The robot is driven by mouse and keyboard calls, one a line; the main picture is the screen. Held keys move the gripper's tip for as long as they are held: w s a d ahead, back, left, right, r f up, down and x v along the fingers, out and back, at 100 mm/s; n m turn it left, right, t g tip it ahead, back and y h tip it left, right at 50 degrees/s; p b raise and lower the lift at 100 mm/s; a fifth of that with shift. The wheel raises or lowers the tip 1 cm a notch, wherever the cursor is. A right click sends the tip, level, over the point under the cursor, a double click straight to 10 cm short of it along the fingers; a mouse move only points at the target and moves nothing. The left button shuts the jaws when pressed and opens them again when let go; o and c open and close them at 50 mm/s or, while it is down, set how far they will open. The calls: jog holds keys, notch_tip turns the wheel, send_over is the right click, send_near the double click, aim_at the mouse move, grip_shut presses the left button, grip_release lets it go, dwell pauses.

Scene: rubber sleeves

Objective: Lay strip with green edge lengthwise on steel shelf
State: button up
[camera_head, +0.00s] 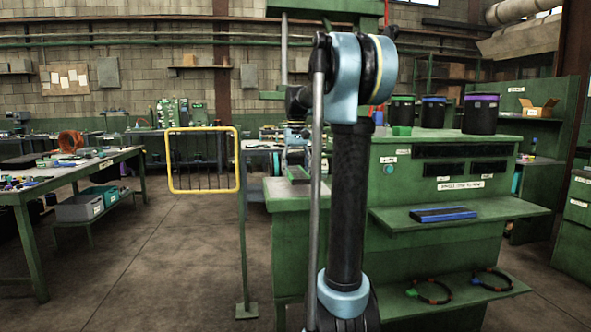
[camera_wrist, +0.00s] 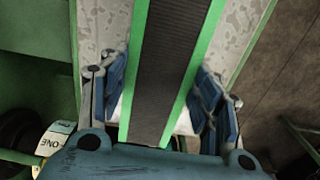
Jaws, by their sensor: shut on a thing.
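The strip with green edge (camera_wrist: 168,62) is a long dark ribbed band with bright green along both sides. In the wrist view it runs from the top down between the blue fingers of my gripper (camera_wrist: 164,92), which is shut on it. The steel shelf (camera_wrist: 101,28) appears to be the mottled grey surface behind the strip, showing on both sides of it. The strip runs roughly along this surface, slightly tilted to it. I cannot tell whether they touch. The strip's lower end is hidden by my gripper body. In the head view my arm hides much of this area.
A strip with blue edges (camera_head: 443,214) lies on a green side shelf (camera_head: 500,208). Black bins (camera_head: 480,113) stand on the green cabinet. Black loops (camera_head: 430,292) lie on its lower shelf. A yellow-framed rack (camera_head: 203,187) stands left; open floor (camera_head: 150,270) lies before it.

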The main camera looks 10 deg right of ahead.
jog(key=shift+f, duration=1.25)
jog(key=shift+f, duration=0.15)
jog(key=o, duration=1.1)
jog(key=shift+o, duration=0.2)
